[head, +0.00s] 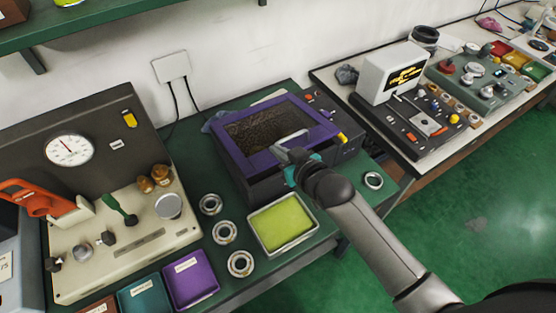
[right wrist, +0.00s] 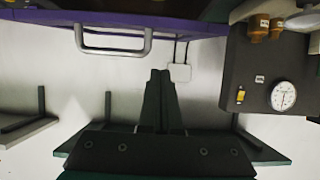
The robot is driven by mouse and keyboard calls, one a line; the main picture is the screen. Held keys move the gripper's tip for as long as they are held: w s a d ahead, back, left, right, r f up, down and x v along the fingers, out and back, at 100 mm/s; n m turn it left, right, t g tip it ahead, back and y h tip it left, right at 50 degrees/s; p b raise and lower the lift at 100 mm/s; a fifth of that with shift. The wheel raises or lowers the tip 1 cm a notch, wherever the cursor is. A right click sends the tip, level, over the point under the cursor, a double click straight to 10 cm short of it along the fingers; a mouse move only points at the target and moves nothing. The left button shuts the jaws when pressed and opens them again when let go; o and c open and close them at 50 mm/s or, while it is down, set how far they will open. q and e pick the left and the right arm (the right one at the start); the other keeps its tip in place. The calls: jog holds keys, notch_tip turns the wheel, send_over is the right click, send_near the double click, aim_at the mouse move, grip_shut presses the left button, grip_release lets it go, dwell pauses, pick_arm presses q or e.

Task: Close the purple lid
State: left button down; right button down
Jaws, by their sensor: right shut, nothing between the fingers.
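The purple lid (head: 320,131) is a purple frame around a brown, see-through-looking middle, on a dark box (head: 245,176) at the bench's back. I cannot tell how far it stands open. A grey bar handle (head: 290,138) is at its near edge. The purple edge (right wrist: 190,25) and handle (right wrist: 113,50) also show at the top of the right wrist view. My right gripper (head: 285,153) is by the handle in the head view, its tips partly hidden. In the right wrist view its fingers (right wrist: 160,75) are shut and empty, apart from the handle. My left gripper is out of view.
A tray with a yellow-green pad (head: 314,228) and several bearing rings (head: 240,263) lie in front of the box. A press with a dial gauge (head: 69,149) stands left. Purple (head: 190,279) and teal bins are at the front. A second bench (head: 325,75) is right.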

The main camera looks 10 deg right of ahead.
jog(key=shift+w+a+f, duration=0.1)
jog(key=shift+w+f, duration=0.05)
jog(key=shift+f, duration=1)
jog(key=shift+w+f, duration=0.1)
jog(key=shift+f, duration=1)
